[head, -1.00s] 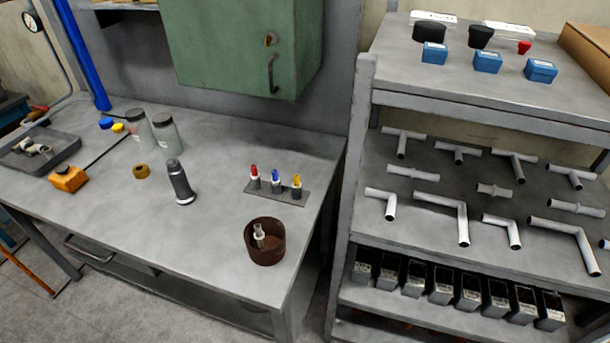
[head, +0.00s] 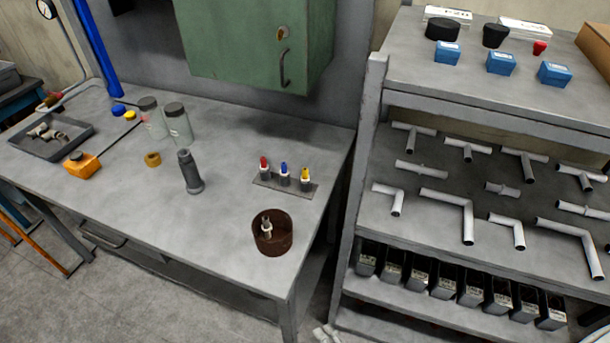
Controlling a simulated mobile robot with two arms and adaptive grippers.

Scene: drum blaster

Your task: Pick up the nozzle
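No part is clearly marked as the nozzle. A dark grey cylindrical piece with a wider foot (head: 190,173) stands upright on the workbench (head: 215,240). A small pale metallic fitting (head: 266,227) stands inside a round brown cup (head: 275,246) near the bench's front right; its lower end is hidden by the cup wall. Grey fittings (head: 46,132) lie in a dark tray (head: 62,151) at the left. Either of these could be the nozzle; I cannot tell which. Neither of my grippers is clearly in view.
A rack (head: 307,188) holds red, blue and yellow-topped pieces. Two jars (head: 178,124), an orange block (head: 82,166) and a brown ring (head: 152,159) stand on the bench. A green cabinet (head: 245,45) hangs above. Shelves (head: 375,190) with white pipes stand right. A pale unclear object (head: 326,335) shows at the bottom edge.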

